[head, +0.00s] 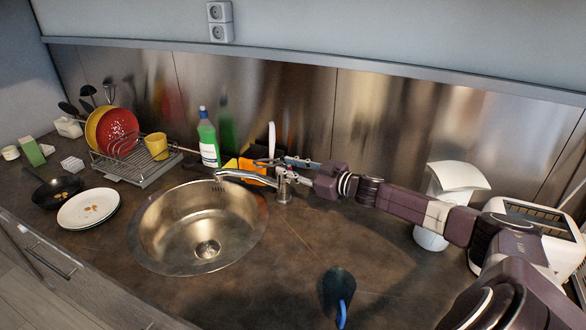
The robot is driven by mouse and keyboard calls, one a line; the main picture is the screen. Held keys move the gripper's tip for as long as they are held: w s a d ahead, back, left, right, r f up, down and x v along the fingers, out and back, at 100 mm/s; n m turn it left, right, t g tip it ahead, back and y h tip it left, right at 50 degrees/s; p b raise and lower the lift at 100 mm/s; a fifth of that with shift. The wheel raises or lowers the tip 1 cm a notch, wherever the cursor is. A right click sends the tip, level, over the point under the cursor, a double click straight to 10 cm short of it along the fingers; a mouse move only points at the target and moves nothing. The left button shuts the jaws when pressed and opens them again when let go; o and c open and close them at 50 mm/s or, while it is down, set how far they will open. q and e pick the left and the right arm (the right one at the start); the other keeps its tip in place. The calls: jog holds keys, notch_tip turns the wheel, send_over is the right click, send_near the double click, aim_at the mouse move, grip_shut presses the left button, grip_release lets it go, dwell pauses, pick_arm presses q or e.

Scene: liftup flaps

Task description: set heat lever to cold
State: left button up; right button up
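The chrome faucet (284,187) stands at the right rim of the round steel sink (207,230), its spout reaching left over the bowl. Its heat lever is at the top of the faucet body, small and partly covered by my gripper, so its exact setting is unclear. My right gripper (292,169) comes in from the right with its fingers at the faucet top, beside or around the lever. Contact cannot be made out, nor how far the fingers are apart. My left gripper is not in view.
A green bottle (208,140) and an orange item (252,170) stand behind the sink. A dish rack (140,165) and plates (88,208) are at left. A white appliance (455,182) and toaster (540,230) are at right.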

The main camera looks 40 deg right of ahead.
jog(key=shift+s, duration=0.1)
jog(key=v, duration=1.1)
jog(key=shift+s, duration=0.35)
jog(key=shift+d+r, duration=0.1)
dwell(0.4)
